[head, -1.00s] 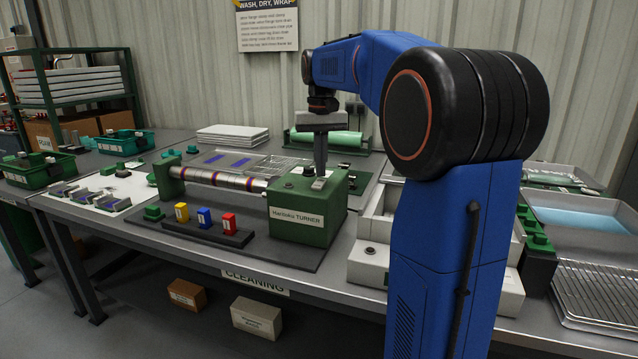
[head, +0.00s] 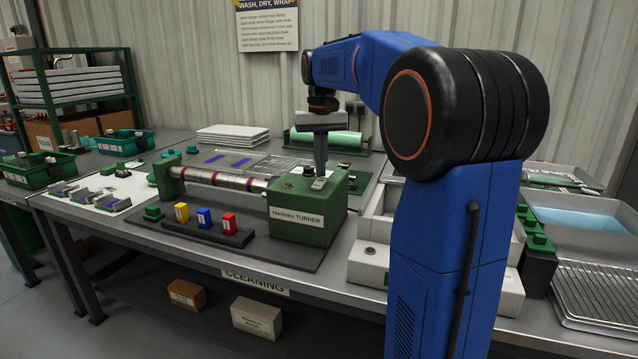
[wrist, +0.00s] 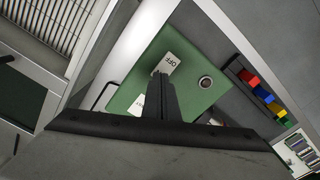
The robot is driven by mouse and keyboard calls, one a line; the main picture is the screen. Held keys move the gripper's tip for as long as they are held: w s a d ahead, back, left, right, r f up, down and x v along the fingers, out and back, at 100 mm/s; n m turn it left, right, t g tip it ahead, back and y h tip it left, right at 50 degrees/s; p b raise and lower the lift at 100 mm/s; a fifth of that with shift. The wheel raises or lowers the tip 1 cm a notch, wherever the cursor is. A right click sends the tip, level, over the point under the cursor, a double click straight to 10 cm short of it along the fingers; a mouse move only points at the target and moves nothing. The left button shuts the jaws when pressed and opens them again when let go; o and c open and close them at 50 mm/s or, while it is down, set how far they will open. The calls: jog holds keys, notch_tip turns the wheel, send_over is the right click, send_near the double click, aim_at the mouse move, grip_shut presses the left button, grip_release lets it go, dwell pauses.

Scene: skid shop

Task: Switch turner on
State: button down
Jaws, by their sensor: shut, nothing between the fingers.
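The turner (head: 297,211) is a green box labelled "Hanboku TURNER" with a striped metal roller (head: 225,181) running out to its left, on the bench. My gripper (head: 320,174) is shut and empty, pointing down at the top of the green box. In the wrist view my gripper's fingers (wrist: 161,95) reach over the box top (wrist: 185,65), between a white plate marked "OFF" (wrist: 166,64) and a second white plate (wrist: 136,106) whose text I cannot read. A round knob or button (wrist: 206,82) sits to the right. The fingers hide the switch itself; I cannot tell whether they touch it.
A black block holding yellow, blue and red pieces (head: 206,231) stands in front of the roller. A green roll (head: 326,138) lies behind the box. Green baskets (head: 125,142) are at the left.

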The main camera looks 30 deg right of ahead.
aim_at(321, 180)
jog(key=shift+f, duration=0.75)
dwell(0.7)
notch_tip(321, 180, up, 7)
dwell(1.0)
dwell(0.4)
jog(key=s+a+f+n+t, duration=0.1)
jog(key=s+a+f, duration=0.4)
jog(key=s+f, duration=0.3)
jog(key=s+a+f+n+t, duration=0.2)
jog(key=s+a+f, duration=0.3)
jog(key=s+f, duration=0.3)
jog(key=s+a+f+n+t, duration=0.1)
jog(key=s+a+f, duration=0.4)
jog(key=s, duration=0.9)
notch_tip(321, 180, down, 3)
jog(key=shift+a+f+t, duration=0.2)
jog(key=shift+a+t, duration=0.2)
jog(key=shift+r, duration=0.1)
